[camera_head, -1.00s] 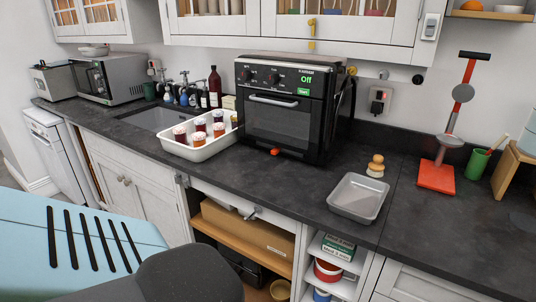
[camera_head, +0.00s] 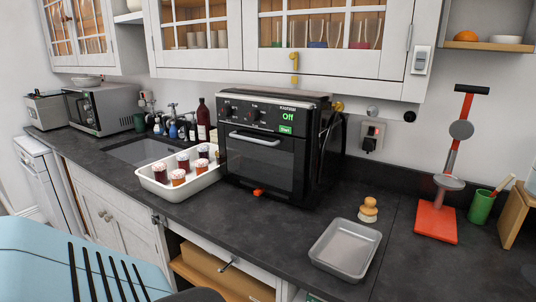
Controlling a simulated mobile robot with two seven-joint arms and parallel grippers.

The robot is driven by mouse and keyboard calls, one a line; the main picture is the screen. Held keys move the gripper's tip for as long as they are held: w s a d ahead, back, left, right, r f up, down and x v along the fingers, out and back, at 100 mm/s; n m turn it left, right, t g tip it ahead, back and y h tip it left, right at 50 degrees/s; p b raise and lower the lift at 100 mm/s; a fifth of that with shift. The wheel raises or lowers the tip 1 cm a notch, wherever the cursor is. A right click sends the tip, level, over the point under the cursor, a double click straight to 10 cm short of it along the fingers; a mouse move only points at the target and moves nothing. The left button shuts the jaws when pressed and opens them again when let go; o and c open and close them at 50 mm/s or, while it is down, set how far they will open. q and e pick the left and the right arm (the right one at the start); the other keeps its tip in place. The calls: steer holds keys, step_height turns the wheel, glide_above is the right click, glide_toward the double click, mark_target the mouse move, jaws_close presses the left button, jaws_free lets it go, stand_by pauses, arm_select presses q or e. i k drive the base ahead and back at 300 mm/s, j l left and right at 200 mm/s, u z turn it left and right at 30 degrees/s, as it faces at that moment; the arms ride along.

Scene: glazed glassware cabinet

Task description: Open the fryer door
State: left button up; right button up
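The fryer (camera_head: 275,145) is a black countertop appliance with a glass door (camera_head: 258,163) on its front. The door is shut. A silver handle (camera_head: 255,139) runs across the top of the door, and a panel above it reads "Off" in green. A small orange-red piece (camera_head: 259,192) sticks out at the fryer's lower front edge. Neither of my grippers shows in the head view. Only parts of my own body fill the lower left corner.
A white tray (camera_head: 189,192) with several jars stands left of the fryer. A grey metal pan (camera_head: 347,250) and a wooden-topped brush (camera_head: 368,209) lie to its right. The counter (camera_head: 250,222) in front is mostly clear. Glazed cabinets (camera_head: 317,30) hang above.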

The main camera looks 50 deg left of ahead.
mark_target(276, 162)
steer(key=i+j, duration=0.15)
steer(key=i, duration=0.6)
steer(key=u, duration=2.1)
